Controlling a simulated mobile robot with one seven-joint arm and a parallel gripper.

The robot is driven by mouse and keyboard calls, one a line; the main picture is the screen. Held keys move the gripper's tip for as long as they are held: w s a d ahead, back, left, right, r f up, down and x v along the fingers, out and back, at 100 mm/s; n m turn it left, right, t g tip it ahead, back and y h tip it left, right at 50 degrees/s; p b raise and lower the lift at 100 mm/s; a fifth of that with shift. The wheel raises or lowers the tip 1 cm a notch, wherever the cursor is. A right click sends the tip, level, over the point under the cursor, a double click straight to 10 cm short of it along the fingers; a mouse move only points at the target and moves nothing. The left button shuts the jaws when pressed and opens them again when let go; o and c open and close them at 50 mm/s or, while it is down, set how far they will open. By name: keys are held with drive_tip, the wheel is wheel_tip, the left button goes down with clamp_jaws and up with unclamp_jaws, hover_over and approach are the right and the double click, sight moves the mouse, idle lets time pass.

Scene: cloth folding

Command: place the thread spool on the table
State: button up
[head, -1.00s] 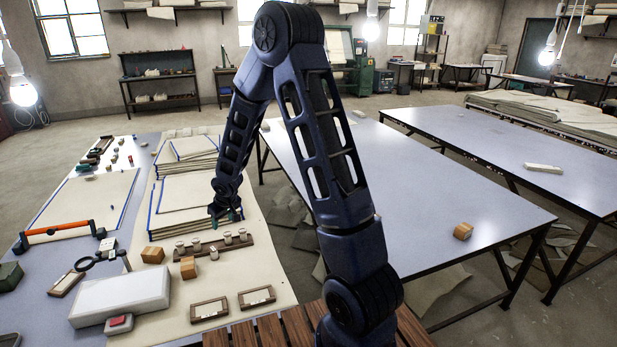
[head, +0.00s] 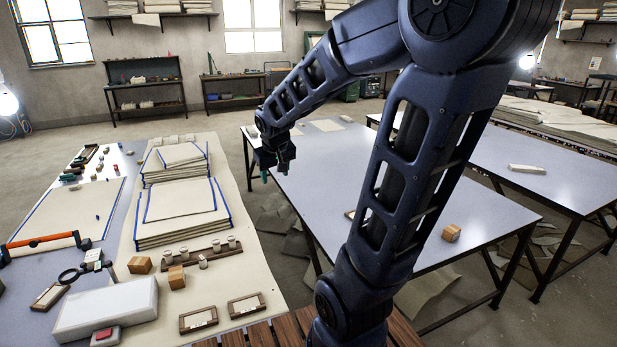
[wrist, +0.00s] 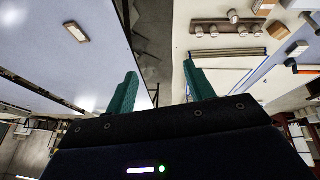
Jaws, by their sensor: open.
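Several small pale thread spools (head: 231,242) stand along a dark wooden rack (head: 204,252) on the cream-covered left table. One spool (head: 203,262) stands just in front of the rack. The rack (wrist: 225,28) and spools (wrist: 232,15) also show at the top of the wrist view. My gripper (head: 275,175) hangs in the air over the gap beside the left edge of the middle blue-grey table (head: 320,165), beyond and right of the rack. In the wrist view its teal fingers (wrist: 160,83) are wide apart with nothing between them.
Blue-edged cloth stacks (head: 180,213) lie behind the rack. Wooden blocks (head: 140,265), small frames (head: 198,319) and a white box (head: 105,308) sit near it. A wooden block (head: 451,233) is on the middle table, whose top is mostly clear. Cloth scraps (head: 285,215) lie on the floor.

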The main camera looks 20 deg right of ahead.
drive_tip(key=s+d+r+m, duration=0.1)
drive_tip(key=s+d+r, duration=0.1)
drive_tip(key=s, duration=0.6)
drive_tip(key=s+d+r, duration=0.2)
drive_tip(key=s+r, duration=0.1)
drive_tip(key=s, duration=0.4)
drive_tip(key=shift+s+d+m+y, duration=0.15)
drive_tip(key=shift+s+m+y, duration=0.25)
